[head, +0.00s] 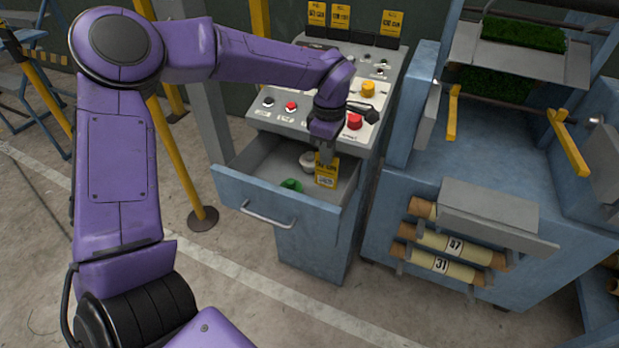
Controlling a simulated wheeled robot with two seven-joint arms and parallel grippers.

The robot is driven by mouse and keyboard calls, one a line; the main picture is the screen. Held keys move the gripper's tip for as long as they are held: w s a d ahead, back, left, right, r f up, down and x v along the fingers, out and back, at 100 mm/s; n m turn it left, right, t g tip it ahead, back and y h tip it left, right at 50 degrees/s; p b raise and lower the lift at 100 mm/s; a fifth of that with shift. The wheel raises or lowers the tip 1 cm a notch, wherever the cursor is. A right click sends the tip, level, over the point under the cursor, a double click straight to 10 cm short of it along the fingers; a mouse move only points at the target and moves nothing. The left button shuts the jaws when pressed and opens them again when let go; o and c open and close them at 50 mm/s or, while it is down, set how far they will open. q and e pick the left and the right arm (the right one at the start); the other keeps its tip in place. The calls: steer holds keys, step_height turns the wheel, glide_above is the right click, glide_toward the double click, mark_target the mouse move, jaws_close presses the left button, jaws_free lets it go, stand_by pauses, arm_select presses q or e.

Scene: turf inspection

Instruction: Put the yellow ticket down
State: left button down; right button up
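The yellow ticket (327,172) hangs at my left gripper (326,155), in or just above the open drawer (265,198) of the blue console. The gripper points down over the drawer and appears shut on the ticket's top edge. I cannot tell whether the ticket touches the drawer floor. In the drawer, a green object (292,185) lies to the left of the ticket and a pale round object (308,161) sits behind it. My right gripper is not in view.
The console panel (290,117) with red and yellow knobs rises behind the drawer, with several yellow tickets (340,16) along its top. A blue machine (400,205) with numbered rolls (447,246) stands to the right. A yellow post (178,150) stands to the left.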

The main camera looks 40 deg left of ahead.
mark_target(326, 180)
arm_select(q)
step_height(326, 180, down, 9)
steer(key=shift+f+p, duration=0.1)
steer(key=shift+p, duration=0.2)
steer(key=c, duration=1.3)
jaws_free()
steer(key=shift+f, duration=0.1)
steer(key=shift+o, duration=0.2)
steer(key=shift+w, duration=0.1)
step_height(326, 180, up, 12)
steer(key=shift+r+b, duration=0.1)
steer(key=shift+b, duration=0.25)
